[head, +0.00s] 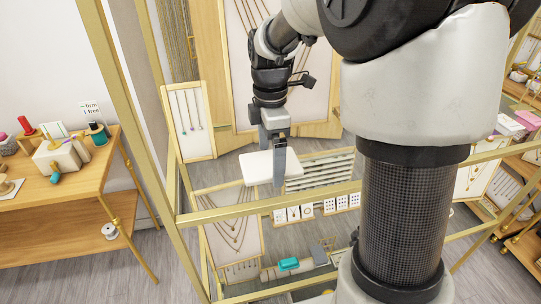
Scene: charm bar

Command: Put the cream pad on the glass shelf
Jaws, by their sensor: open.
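The cream pad (254,166) is a pale flat slab lying level in the middle of the head view, within the brass-framed glass stand. My gripper (279,172) points down over the pad's right half, and a grey finger crosses in front of the pad. The jaws are open; the far finger is mostly hidden. I cannot tell whether the finger touches the pad, or whether the pad rests on glass. The glass shelf is hard to see; its brass rail (270,206) runs across in front of the pad.
Necklace boards (190,120) stand behind and left of the gripper. Jewelry cards (308,211), a slatted tray (322,172) and a teal item (289,264) are lower in the stand. A wooden table (85,190) with spools is left. My arm fills the right.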

